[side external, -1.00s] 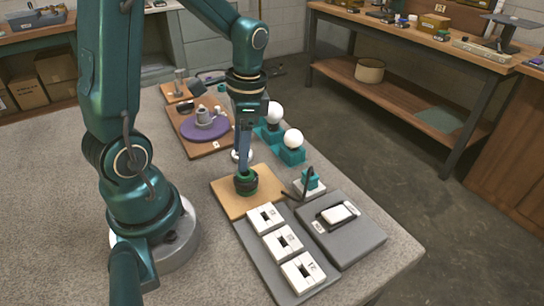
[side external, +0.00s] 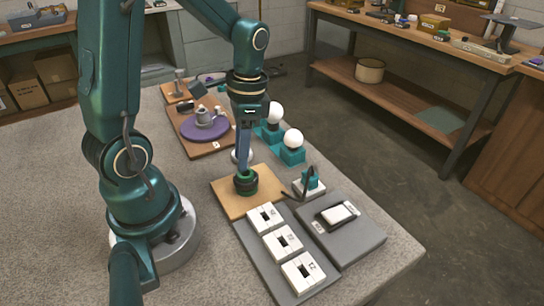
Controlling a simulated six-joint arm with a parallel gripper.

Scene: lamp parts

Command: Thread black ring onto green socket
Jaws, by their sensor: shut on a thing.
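The green socket (side external: 240,188) stands upright on a tan wooden board (side external: 232,205). The black ring (side external: 246,181) is at the top of the socket, around or resting on it; I cannot tell how far down it sits. My gripper (side external: 245,169) points straight down and is shut on the ring. The fingertips are at the ring, and they hide part of it and the socket's middle.
Right of the board is a teal part with a black cable (side external: 310,183). A grey tray with several white blocks (side external: 283,242) lies in front, beside a grey pad (side external: 358,244). White bulbs in teal holders (side external: 292,146) and a purple disc (side external: 204,127) stand behind.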

